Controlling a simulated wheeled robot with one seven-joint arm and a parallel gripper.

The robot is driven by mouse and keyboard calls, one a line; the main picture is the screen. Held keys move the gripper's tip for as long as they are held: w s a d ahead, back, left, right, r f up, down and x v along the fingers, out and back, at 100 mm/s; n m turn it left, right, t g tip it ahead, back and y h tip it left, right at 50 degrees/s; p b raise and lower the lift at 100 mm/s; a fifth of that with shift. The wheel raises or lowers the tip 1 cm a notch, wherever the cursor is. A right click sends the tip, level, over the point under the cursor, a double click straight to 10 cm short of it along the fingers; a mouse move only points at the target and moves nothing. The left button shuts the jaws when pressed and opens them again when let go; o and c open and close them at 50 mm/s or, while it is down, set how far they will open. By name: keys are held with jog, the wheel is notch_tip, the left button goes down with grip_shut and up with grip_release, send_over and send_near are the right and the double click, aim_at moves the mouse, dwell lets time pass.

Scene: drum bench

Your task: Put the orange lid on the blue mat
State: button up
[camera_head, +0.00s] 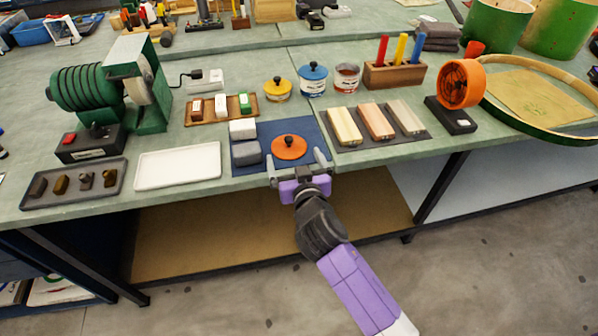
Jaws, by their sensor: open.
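The orange lid (289,148) is a flat disc with a dark knob on top. It lies on the blue mat (311,134), toward the front of the bench. My gripper (297,162) is open at the front edge of the mat, its two fingers spread to the left and right of the lid's near side. Nothing shows between the fingers apart from the lid just beyond them. I cannot tell whether the fingers touch the mat.
A white block (243,129) and a grey block (246,153) sit at the mat's left side. A white tray (178,164) lies left, wooden blocks (375,121) right. Behind stand a yellow-lidded tin (277,89), a blue-lidded tin (313,82) and an open tin (345,80).

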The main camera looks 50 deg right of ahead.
jog(key=s+a+f+n+t+y, duration=0.1)
jog(key=s+a+f+n+y, duration=0.15)
jog(key=s+a, duration=0.65)
jog(key=s+a+f+n+y, duration=0.15)
jog(key=s+a+y, duration=0.25)
jog(key=s+a, duration=0.5)
jog(key=s+r+n+y, duration=0.1)
jog(key=s+r, duration=0.3)
jog(key=s, duration=0.4)
jog(key=s+r+n+y, duration=0.1)
jog(key=s+r, duration=0.3)
jog(key=s, duration=0.3)
jog(key=shift+s+a+n+t+b, duration=0.25)
jog(key=shift+s+n+t+b, duration=0.1)
jog(key=shift+s+n+t, duration=0.05)
jog(key=shift+d, duration=0.1)
